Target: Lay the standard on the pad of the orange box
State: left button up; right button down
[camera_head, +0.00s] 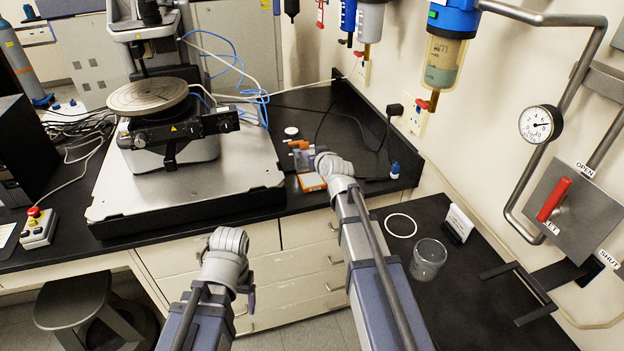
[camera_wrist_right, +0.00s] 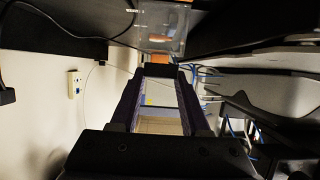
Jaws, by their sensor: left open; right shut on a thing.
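The orange box (camera_head: 312,183) sits on the black bench right of the instrument, partly hidden by my right arm. In the right wrist view an orange part (camera_wrist_right: 159,58) shows just beyond the fingertips, with a clear panel (camera_wrist_right: 165,28) behind it.
The profiler with its round stage (camera_head: 147,95) stands on a metal base (camera_head: 190,180) left of the box. A small white disc (camera_head: 291,131) and a blue-capped bottle (camera_head: 395,169) are nearby. A glass beaker (camera_head: 428,258) and white ring (camera_head: 401,226) are on the right bench.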

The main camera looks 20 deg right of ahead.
jog(key=b, duration=0.5)
send_over(313, 183)
notch_tip(313, 183, down, 6)
jog(key=shift+w+r, duration=0.15)
jog(key=shift+r, duration=0.05)
jog(key=shift+f, duration=0.1)
notch_tip(313, 183, down, 4)
jog(key=b, duration=0.3)
jog(key=shift+b, duration=0.35)
jog(key=shift+r, duration=0.25)
jog(key=c, duration=0.8)
grip_release()
jog(key=shift+f, duration=0.1)
jog(key=shift+c, duration=0.2)
jog(key=o, duration=0.5)
jog(key=shift+c, duration=0.2)
